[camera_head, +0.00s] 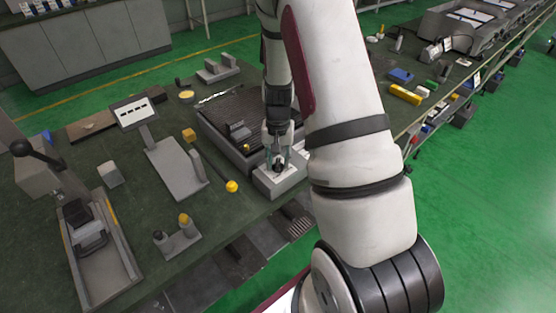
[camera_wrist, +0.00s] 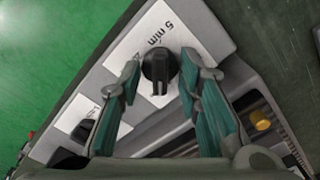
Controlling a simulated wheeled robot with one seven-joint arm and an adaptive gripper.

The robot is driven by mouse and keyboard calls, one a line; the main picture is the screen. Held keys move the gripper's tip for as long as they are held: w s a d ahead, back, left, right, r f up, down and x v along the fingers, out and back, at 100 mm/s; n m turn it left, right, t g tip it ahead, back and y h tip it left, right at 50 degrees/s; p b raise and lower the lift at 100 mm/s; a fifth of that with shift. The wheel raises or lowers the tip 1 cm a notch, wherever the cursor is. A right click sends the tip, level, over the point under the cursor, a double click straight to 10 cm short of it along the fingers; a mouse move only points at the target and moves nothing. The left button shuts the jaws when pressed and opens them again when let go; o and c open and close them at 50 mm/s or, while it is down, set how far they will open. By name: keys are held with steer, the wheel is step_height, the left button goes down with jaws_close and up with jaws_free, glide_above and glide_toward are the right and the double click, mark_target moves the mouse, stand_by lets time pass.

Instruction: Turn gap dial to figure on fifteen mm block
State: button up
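A black dial knob (camera_wrist: 158,68) sits on a white label (camera_wrist: 180,32) that carries print reading about "5 m/m", upside down and partly hidden. My gripper (camera_wrist: 160,58) is open, with one green-padded finger on each side of the knob and a gap visible on both sides. In the head view my gripper (camera_head: 278,160) points down over the grey control box (camera_head: 285,184) at the machine's front corner. A second black knob (camera_wrist: 83,130) sits on another white label, beside the left finger. I cannot tell which block is the fifteen mm one.
The dark slatted bed (camera_head: 235,105) lies behind the box. A yellow ball-ended lever (camera_head: 231,186) stands to its left. A stand with a white label panel (camera_head: 135,112), a lever press (camera_head: 95,240) and small blocks occupy the left bench. Yellow and blue pieces lie right of my arm.

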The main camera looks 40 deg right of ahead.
mark_target(278, 162)
step_height(278, 162, up, 12)
stand_by(0.5)
stand_by(0.4)
steer(key=s+a+r+n+t, duration=0.25)
steer(key=s+a+r, duration=0.35)
steer(key=r, duration=0.4)
steer(key=s+a+r+n+t, duration=0.1)
steer(key=s+a+r+n, duration=0.35)
steer(key=a+r, duration=0.5)
steer(key=s+a+r+n+t, duration=0.1)
steer(key=s+a+r+t, duration=0.1)
steer(key=s, duration=0.6)
steer(key=shift+a+r+n, duration=0.3)
steer(key=shift+a, duration=0.1)
